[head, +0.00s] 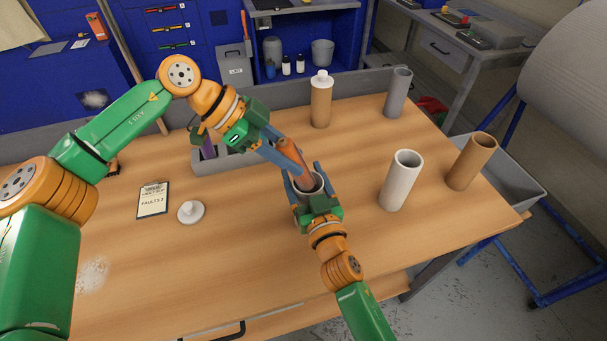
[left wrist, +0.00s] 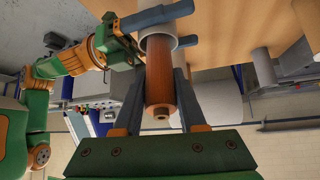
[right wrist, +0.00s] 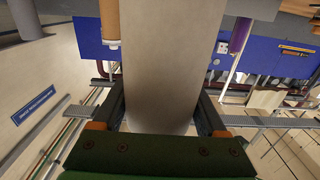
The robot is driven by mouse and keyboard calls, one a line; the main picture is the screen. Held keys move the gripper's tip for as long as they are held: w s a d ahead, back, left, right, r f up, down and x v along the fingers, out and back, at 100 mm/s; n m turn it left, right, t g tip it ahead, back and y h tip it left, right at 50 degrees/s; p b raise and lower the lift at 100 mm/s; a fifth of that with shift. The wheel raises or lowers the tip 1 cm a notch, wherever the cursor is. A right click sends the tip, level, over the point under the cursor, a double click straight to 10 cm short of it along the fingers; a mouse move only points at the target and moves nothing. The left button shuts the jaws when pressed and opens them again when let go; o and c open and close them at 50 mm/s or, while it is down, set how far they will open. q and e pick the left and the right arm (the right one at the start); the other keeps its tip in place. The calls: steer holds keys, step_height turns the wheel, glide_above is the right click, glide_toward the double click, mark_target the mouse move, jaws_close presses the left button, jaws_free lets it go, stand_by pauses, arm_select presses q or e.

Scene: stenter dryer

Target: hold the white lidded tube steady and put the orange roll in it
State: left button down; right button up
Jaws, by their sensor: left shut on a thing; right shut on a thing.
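The orange roll (head: 291,153) is held tilted by my left gripper (head: 283,160), which is shut on it. In the left wrist view the roll (left wrist: 160,75) points into the mouth of the white tube (left wrist: 157,27), its far end within the rim. How deep it sits is hard to tell. My right gripper (head: 306,180) is shut around that tube, mostly hidden in the head view. In the right wrist view the pale tube wall (right wrist: 160,70) fills the space between the fingers. A white knobbed lid (head: 190,212) lies on the table to the left.
An open white tube (head: 400,182), a brown tube (head: 472,162) and a grey tube (head: 397,93) stand to the right. A brown tube with a white lid (head: 321,100) stands behind. A grey bin (head: 210,163) and a clipboard (head: 153,200) are left.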

arm_select(q)
steer(key=shift+f, duration=0.1)
steer(key=shift+c, duration=2)
jaws_free()
steer(key=v, duration=1.2)
arm_select(e)
steer(key=o, duration=1.3)
